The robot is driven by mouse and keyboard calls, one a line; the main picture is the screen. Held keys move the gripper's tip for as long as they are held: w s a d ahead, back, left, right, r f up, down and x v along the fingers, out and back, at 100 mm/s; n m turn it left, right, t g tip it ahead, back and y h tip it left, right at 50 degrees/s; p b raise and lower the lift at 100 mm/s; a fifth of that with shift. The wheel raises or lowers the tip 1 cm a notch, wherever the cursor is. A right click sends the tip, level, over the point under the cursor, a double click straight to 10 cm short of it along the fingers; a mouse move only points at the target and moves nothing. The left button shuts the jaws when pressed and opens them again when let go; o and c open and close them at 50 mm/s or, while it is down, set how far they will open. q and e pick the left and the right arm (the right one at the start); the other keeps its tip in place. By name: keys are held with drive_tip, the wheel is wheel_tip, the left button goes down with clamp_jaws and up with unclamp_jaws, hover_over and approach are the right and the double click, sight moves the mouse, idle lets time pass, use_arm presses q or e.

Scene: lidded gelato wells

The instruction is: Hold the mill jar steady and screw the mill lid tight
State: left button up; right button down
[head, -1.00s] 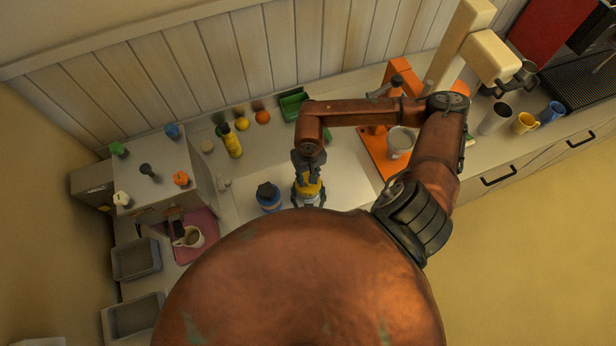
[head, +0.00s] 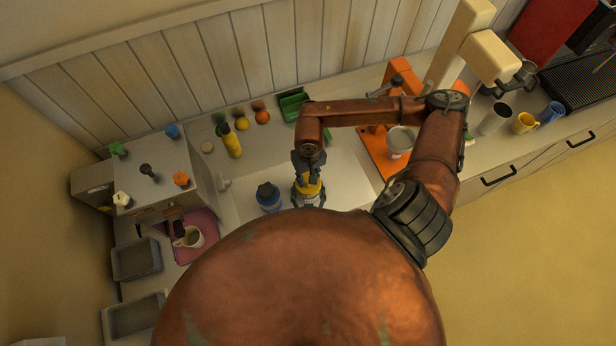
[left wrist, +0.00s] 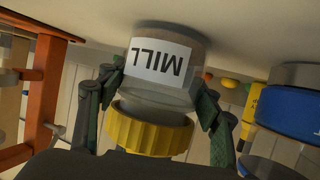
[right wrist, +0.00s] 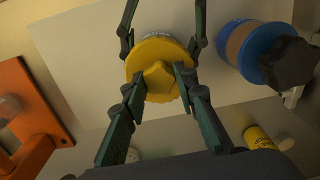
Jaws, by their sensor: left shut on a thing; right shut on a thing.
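The mill jar (left wrist: 160,60) is a clear jar with a white MILL label, upside down in the left wrist view. My left gripper (left wrist: 163,84) is shut on its sides. The yellow ribbed mill lid (left wrist: 150,130) sits on the jar's mouth; I cannot tell how tight it is. In the right wrist view the lid (right wrist: 145,68) shows from above with a raised knob, and my right gripper (right wrist: 160,80) is shut on it. In the head view my right gripper (head: 308,165) comes down onto the lid (head: 306,189); my left gripper is largely hidden there.
A blue jar with a dark lid (head: 269,195) stands close to the left of the mill jar. A yellow bottle (head: 231,142) and a green tray (head: 292,104) stand farther back. An orange stand (head: 378,150) with a cup is to the right. Pale counter surrounds the jars.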

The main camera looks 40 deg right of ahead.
drive_tip(key=shift+f, duration=0.5)
drive_tip(key=shift+r, duration=0.1)
drive_tip(key=shift+r, duration=1.65)
drive_tip(key=shift+f, duration=1.55)
idle(0.6)
drive_tip(key=shift+r, duration=0.5)
drive_tip(key=shift+f, duration=0.65)
idle(0.9)
drive_tip(key=shift+r, duration=0.15)
drive_tip(key=shift+r, duration=0.45)
